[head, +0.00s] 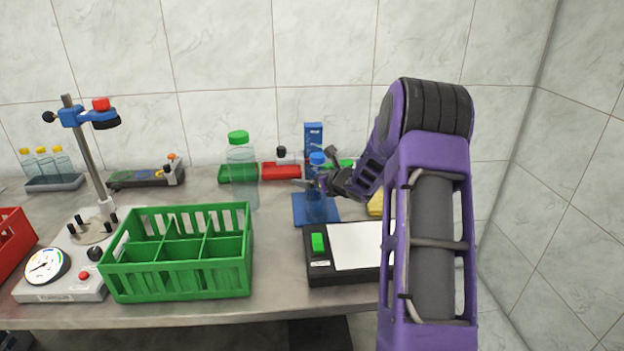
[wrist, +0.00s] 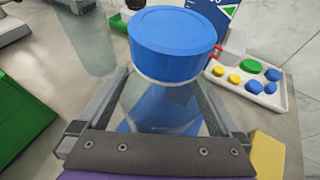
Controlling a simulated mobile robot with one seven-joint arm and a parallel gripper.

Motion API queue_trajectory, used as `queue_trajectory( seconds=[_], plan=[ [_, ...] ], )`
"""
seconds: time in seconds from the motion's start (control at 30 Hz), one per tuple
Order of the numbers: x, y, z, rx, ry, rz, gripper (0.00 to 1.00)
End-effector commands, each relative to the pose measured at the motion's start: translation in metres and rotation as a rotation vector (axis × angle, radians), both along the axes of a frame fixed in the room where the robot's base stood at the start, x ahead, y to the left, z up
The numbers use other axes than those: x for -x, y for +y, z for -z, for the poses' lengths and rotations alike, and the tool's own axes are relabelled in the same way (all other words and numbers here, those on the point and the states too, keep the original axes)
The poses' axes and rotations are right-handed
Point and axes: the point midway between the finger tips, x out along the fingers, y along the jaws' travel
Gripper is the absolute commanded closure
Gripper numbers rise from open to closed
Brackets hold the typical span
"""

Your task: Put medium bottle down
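The medium bottle is a clear bottle with a blue cap (head: 317,158). In the wrist view its wide blue cap (wrist: 172,45) fills the upper middle, with the clear body (wrist: 160,108) below. My gripper (head: 316,184) reaches in from the right in the head view. Its two fingers lie along both sides of the bottle's body, below the cap, and appear closed on it. The bottle is upright, over a blue mat (head: 300,216). I cannot tell whether its base touches the mat.
A clear green-capped bottle (head: 243,170) stands left of the mat. A green divided crate (head: 180,280) is at front left, a black device with a white plate (head: 357,245) in front. A white tray with coloured caps (wrist: 279,101) and a yellow object (wrist: 267,155) are right of the gripper.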

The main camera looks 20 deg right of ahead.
Motion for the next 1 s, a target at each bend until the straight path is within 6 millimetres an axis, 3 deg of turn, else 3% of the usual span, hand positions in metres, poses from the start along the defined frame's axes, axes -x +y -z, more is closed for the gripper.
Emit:
queue_trajectory(
  seconds=[0.23, 0.7, 1.0],
  plan=[
    [0.001, -0.001, -0.005, 0.000, 0.000, 0.001, 0.00],
    [0.087, -0.018, -0.039, 0.001, 0.000, 0.002, 0.00],
    [0.109, -0.021, -0.048, 0.000, 0.001, 0.000, 0.00]
  ],
)
